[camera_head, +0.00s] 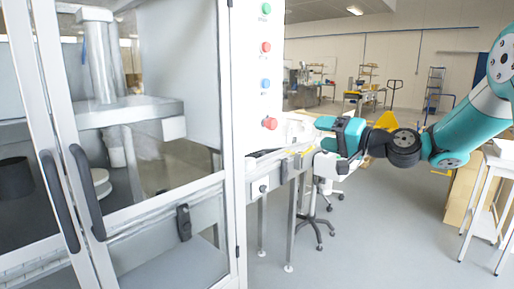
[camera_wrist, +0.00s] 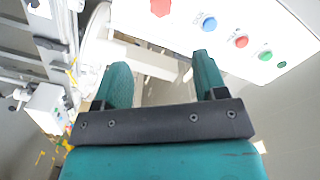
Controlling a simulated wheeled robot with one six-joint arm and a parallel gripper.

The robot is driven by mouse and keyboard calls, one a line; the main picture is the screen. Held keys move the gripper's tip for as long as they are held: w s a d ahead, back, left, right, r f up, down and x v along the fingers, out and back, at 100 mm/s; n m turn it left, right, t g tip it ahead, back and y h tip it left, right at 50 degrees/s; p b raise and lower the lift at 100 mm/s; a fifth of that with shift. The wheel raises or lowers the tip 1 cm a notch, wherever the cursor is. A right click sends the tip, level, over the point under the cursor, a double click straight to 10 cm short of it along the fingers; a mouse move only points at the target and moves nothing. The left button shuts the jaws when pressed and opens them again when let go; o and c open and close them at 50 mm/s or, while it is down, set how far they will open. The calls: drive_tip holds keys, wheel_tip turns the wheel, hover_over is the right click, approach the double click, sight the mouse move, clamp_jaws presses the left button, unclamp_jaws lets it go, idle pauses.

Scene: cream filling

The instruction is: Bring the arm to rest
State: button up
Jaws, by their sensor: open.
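My arm (camera_head: 478,112) reaches in from the right side of the head view, teal with dark joints. My gripper (camera_head: 324,134) points left, beside the machine's button panel and over a metal rail. In the wrist view, my gripper (camera_wrist: 160,68) has its two teal fingers apart, with nothing held between them. A pale machine part shows beyond the fingers, and I cannot tell how far off it is.
A glass-fronted machine cabinet (camera_head: 232,150) with dark door handles (camera_head: 87,192) fills the left. Its panel has coloured buttons, including a red one (camera_head: 270,123). A metal-legged stand (camera_head: 292,225) and a wheeled chair base (camera_head: 314,224) are below my gripper. A white table (camera_head: 484,222) stands right. Open floor lies between.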

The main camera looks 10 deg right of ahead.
drive_tip(key=s+a+f+n+g+h, duration=0.1)
drive_tip(key=s+a+f+n+g, duration=0.1)
drive_tip(key=s+a+n+g, duration=0.45)
drive_tip(key=s+a+f+n+g, duration=0.1)
drive_tip(key=s+a+f+g, duration=0.15)
drive_tip(key=s+a, duration=0.8)
drive_tip(key=s+f+n+g+h, duration=0.1)
drive_tip(key=s+f+g+h, duration=0.1)
drive_tip(key=s, duration=0.7)
drive_tip(key=s+d+f+n+g+h, duration=0.1)
drive_tip(key=s+f+n+g+h, duration=0.1)
drive_tip(key=s, duration=0.7)
drive_tip(key=shift+s+f+g+h, duration=0.4)
drive_tip(key=shift+f+g+h, duration=0.3)
drive_tip(key=shift+f+g, duration=0.1)
drive_tip(key=shift+r+n, duration=0.1)
drive_tip(key=shift+n, duration=0.25)
